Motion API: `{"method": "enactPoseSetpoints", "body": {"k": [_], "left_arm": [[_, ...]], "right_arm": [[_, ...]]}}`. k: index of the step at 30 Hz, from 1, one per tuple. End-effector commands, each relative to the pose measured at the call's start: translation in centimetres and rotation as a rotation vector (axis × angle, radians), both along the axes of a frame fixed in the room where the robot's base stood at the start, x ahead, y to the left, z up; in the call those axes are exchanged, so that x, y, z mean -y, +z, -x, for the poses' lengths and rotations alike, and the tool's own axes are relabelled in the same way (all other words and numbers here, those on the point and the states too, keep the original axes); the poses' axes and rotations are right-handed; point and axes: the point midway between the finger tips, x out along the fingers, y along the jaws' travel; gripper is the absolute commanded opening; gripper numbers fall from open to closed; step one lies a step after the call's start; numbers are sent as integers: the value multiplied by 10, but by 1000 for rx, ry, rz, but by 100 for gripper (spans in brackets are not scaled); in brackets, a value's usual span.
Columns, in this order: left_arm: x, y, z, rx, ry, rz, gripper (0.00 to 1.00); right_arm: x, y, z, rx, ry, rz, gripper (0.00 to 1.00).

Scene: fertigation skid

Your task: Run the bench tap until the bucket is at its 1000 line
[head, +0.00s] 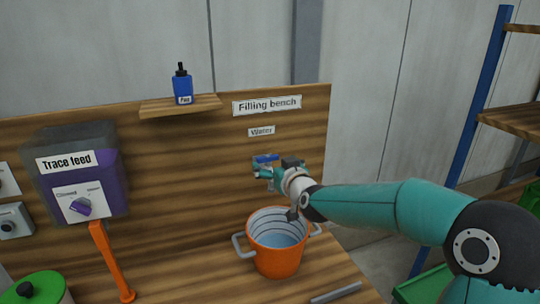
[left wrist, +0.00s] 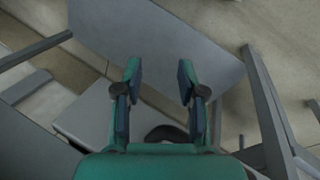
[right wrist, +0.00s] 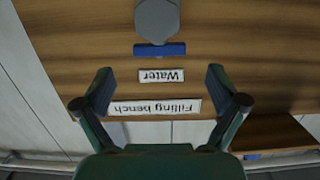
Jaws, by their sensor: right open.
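The orange bucket (head: 278,262) stands upright on the bench, with grey handles at its sides. Dark lines ring its pale inner wall, and a light blue water surface shows inside; line numbers are too small to read. The tap's blue handle (head: 266,158) is on the back board under the "Water" label, above the bucket. My right gripper (head: 268,173) is open at the tap and partly hides it. In the right wrist view, the handle (right wrist: 160,50) lies crosswise beyond the spread fingers, apart from them. My left gripper (left wrist: 159,72) is open and empty, away from the bench.
The "Trace feed" box (head: 75,175) with a purple knob hangs at the left, an orange pipe (head: 112,262) below it. A blue bottle (head: 182,86) stands on a small shelf. A grey bar (head: 337,292) lies before the bucket. Blue-post shelving (head: 478,95) stands right.

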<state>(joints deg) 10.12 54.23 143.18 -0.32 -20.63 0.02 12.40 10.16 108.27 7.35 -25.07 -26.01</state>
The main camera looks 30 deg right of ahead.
Motion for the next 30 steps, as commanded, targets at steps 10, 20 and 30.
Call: {"method": "enactPoseSetpoints", "body": {"k": [10,20,30], "left_arm": [[0,15,0,0,0,0,40],[0,15,0,0,0,0,40],[0,15,0,0,0,0,40]], "right_arm": [[9,-6,-41,-1,0,1,96],[10,-7,-45,0,0,0,96],[10,-7,-45,0,0,0,44]]}}
